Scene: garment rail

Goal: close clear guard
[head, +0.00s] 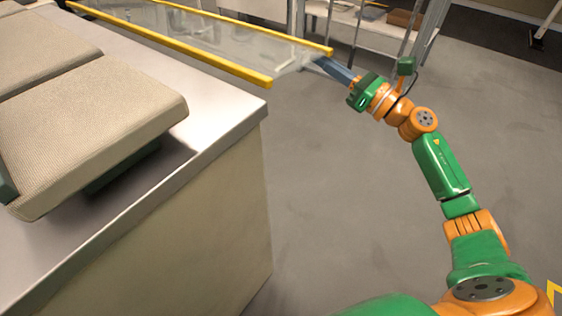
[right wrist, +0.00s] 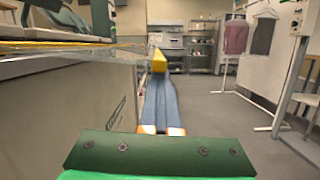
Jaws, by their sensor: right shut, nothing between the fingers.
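The clear guard (head: 235,45) is a see-through panel with yellow edge bars, lying nearly flat along the far side of the counter in the head view. Its near right end reaches past the counter edge. My right gripper (head: 322,62) is at that end, with its blue-grey fingers together and empty. In the right wrist view the fingers (right wrist: 160,100) point forward, and a yellow bar end (right wrist: 159,61) shows just beyond their tips. The clear panel edge (right wrist: 70,57) shows at left. I cannot tell whether the fingers touch the guard. My left gripper is not in view.
A beige padded press board (head: 90,115) sits on the metal-topped counter (head: 225,115) at left. A metal rack (head: 365,25) stands behind the guard. Garments (right wrist: 236,37) hang on a rail at right in the wrist view. The grey floor (head: 340,190) right of the counter is clear.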

